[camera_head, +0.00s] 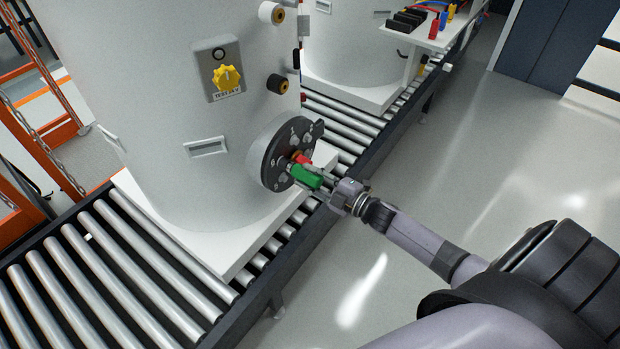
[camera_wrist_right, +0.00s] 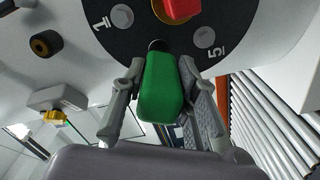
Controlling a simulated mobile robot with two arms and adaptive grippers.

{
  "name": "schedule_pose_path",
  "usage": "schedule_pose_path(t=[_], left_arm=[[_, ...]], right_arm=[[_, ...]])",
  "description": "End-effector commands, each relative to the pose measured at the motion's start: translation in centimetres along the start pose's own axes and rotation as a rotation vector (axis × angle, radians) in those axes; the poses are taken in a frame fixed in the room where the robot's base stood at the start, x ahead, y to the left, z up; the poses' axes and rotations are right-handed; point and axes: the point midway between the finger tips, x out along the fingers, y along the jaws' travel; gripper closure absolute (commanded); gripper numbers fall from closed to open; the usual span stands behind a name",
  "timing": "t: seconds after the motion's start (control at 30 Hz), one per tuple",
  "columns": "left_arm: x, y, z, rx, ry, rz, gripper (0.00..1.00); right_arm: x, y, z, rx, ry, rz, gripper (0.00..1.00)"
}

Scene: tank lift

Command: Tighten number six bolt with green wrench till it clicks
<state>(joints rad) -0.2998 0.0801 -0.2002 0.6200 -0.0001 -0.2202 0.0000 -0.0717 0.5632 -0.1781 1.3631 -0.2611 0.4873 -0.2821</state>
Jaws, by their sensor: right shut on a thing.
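The green wrench (camera_head: 306,177) is in my right gripper (camera_head: 318,180), in front of the round black flange (camera_head: 276,152) on the white tank. In the right wrist view the wrench's green handle (camera_wrist_right: 160,92) sits between the two fingers of my right gripper (camera_wrist_right: 160,78), which are shut on it. Its dark head end meets the flange between the bolts marked 1 (camera_wrist_right: 122,16) and 5 (camera_wrist_right: 204,37). The bolt behind the head is hidden, and no number 6 can be read. My left gripper is out of view.
A red part (camera_wrist_right: 182,8) is at the flange's centre, close to the wrench. The tank (camera_head: 150,110) stands on a white base on a roller conveyor (camera_head: 110,265). A yellow knob (camera_head: 227,78) is on its side. Open floor (camera_head: 450,150) lies to the right.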

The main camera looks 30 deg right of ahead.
Motion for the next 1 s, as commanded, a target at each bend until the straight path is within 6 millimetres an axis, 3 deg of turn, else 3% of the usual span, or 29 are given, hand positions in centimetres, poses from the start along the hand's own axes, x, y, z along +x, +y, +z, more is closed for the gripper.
schedule_pose_path(t=[0.87,1.0], left_arm=[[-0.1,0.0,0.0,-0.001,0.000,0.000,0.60],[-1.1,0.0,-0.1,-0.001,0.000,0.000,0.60]], right_arm=[[0.3,0.2,-0.1,0.010,0.002,0.003,1.00],[0.4,0.5,-0.3,0.155,0.002,0.002,1.00]])
